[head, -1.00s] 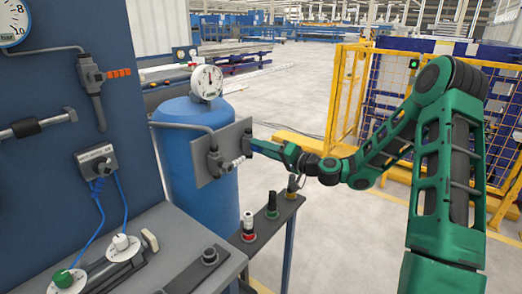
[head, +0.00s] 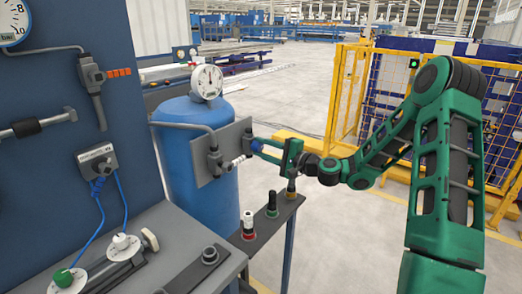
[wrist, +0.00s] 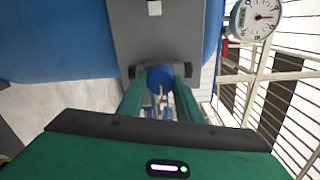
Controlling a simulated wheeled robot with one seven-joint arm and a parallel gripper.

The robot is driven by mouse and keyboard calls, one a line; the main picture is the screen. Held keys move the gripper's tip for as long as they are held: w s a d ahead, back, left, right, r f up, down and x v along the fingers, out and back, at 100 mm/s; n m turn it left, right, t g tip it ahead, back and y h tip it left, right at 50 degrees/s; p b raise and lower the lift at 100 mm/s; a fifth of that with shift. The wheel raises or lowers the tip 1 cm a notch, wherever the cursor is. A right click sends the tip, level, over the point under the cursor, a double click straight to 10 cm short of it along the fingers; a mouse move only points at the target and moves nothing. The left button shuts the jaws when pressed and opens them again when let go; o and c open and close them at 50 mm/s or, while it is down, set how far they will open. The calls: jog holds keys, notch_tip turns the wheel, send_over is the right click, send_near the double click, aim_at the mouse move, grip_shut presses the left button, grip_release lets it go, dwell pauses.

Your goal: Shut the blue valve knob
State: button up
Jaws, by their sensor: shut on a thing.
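In the wrist view the blue knob (wrist: 159,76) lies between the two green fingers of my gripper (wrist: 159,82), one on each side. The fingers hide the knob's sides, and I cannot see any mark of its turn position.
The blue tank (head: 200,170) carries a round gauge (head: 207,82). A narrow shelf (head: 280,212) with several small knobs stands below my gripper. A grey bench (head: 185,260) and blue panel (head: 75,130) are at left. A yellow fence (head: 345,95) stands behind my arm.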

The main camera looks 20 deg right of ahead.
jog(key=shift+w+d+f+m, duration=0.1)
jog(key=shift+d+f+m, duration=0.1)
jog(key=shift+d+m, duration=0.15)
dwell(0.3)
jog(key=o, duration=1)
jog(key=shift+o, duration=0.2)
jog(key=shift+a, duration=0.15)
jog(key=shift+r, duration=0.1)
jog(key=v, duration=1)
jog(key=shift+s+d, duration=0.2)
jog(key=shift+s, duration=0.1)
